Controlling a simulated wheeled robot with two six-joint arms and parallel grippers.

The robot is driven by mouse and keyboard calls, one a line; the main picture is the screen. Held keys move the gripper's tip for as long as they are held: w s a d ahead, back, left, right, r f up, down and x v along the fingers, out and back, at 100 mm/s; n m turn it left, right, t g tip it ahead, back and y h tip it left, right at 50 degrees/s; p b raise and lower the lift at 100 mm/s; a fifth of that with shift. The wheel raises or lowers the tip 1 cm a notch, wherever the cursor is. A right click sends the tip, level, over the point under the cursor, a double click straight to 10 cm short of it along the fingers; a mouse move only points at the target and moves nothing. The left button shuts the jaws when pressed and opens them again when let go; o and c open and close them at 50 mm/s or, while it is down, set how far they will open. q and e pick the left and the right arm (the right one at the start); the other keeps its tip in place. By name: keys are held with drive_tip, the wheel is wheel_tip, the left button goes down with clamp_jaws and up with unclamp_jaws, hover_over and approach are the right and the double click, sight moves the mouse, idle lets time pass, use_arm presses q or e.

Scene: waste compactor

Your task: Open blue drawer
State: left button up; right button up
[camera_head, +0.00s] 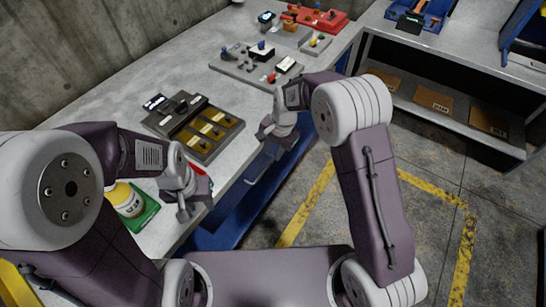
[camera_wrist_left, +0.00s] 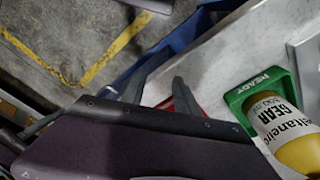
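The blue drawer (camera_head: 235,211) shows as a long blue band below the grey worktop's front edge, partly hidden by my arms. My right gripper (camera_head: 262,164) is at the worktop edge, over the upper part of this blue band. Its fingers point down, and I cannot tell whether they touch the drawer or a handle. My left gripper (camera_head: 184,212) is low over the worktop's near edge, left of the blue band. In the left wrist view its two fingers (camera_wrist_left: 158,90) are apart with nothing held between them. Blue (camera_wrist_left: 165,48) also shows beyond the worktop edge there.
Several trays with parts fill the worktop. An open shelf with cardboard boxes (camera_head: 433,99) stands right. Yellow lines mark the floor.

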sight(267, 167)
drive_tip(key=f, duration=0.3)
drive_tip(key=a+f, duration=0.1)
drive_tip(key=f, duration=0.1)
drive_tip(key=a+f, duration=0.1)
drive_tip(key=f, duration=0.2)
drive_tip(key=shift+w+f, duration=0.3)
drive_tip(key=shift+f, duration=0.05)
clamp_jaws()
idle(1.1)
